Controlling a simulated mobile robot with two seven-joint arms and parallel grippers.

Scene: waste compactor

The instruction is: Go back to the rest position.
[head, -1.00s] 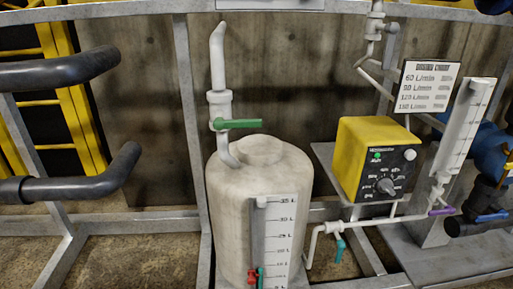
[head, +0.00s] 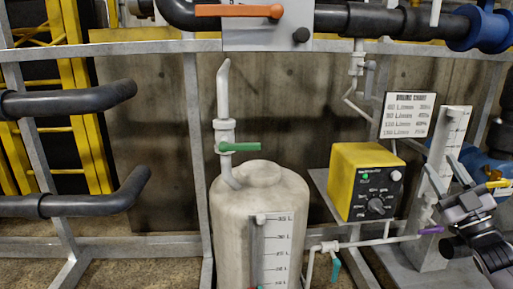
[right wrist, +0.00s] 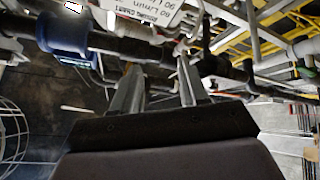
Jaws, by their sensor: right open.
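My right gripper (head: 445,172) is at the right edge of the head view, with its grey fingers pointing up and left. It shows in front of the white gauge column and the purple-handled valve; I cannot tell how far it is from them. In the right wrist view its two fingers (right wrist: 157,88) stand apart with nothing between them. My left gripper is not in view.
A pale tank (head: 240,215) with a green-handled valve (head: 240,147) stands in the middle. A yellow dosing box (head: 365,180) sits right of it, below a white chart (head: 408,115).

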